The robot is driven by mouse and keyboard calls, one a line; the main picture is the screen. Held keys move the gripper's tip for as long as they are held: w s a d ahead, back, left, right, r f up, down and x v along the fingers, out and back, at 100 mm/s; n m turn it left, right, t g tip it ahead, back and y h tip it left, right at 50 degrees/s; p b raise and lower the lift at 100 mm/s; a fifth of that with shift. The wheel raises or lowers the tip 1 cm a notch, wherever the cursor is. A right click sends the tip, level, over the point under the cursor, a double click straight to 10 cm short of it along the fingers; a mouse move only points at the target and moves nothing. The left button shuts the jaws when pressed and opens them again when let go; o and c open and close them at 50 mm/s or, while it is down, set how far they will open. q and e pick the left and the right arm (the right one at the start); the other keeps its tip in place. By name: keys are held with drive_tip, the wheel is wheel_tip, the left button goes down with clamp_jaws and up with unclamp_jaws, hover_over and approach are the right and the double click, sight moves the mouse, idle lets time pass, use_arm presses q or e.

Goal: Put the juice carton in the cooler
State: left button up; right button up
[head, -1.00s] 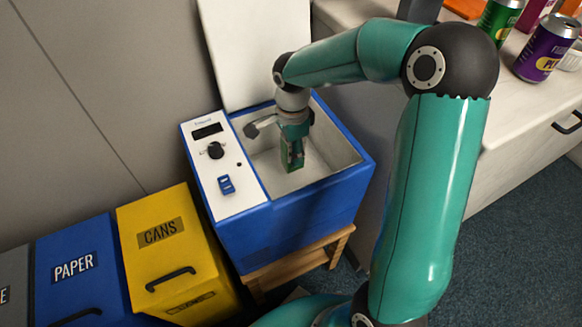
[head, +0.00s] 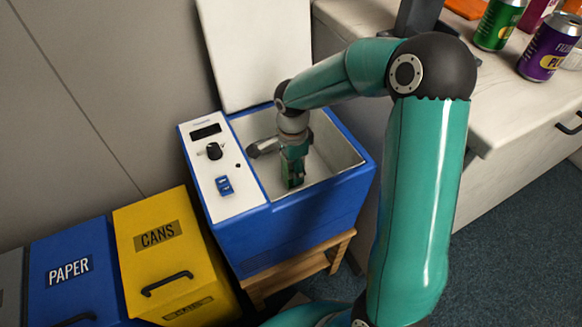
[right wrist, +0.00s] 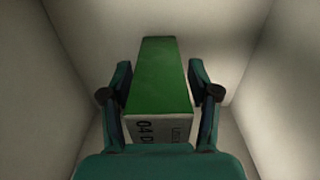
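The cooler (head: 290,232) is a blue box with a white top panel and a pale inside, standing open. My right gripper (head: 294,168) reaches down inside it. In the right wrist view my right gripper (right wrist: 162,100) has a finger on each side of the juice carton (right wrist: 160,75), which has a green face and a white printed end. The fingers look closed on its sides, though thin gaps show near the tips. In the head view the carton (head: 294,180) is small and dark, low in the cooler. Whether it touches the floor cannot be told. My left gripper is not in view.
The cooler's raised white lid (head: 255,50) leans at the back wall. The cooler stands on a wooden stool (head: 300,268). A yellow cans bin (head: 170,255) and a blue paper bin (head: 75,270) are at left. A counter (head: 500,110) with drink cans is at right.

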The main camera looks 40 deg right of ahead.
idle(0.3)
drive_tip(key=shift+r, duration=0.25)
wheel_tip(320, 180, up, 12)
drive_tip(key=p, duration=0.3)
drive_tip(key=shift+f, duration=0.15)
drive_tip(key=shift+p, duration=0.3)
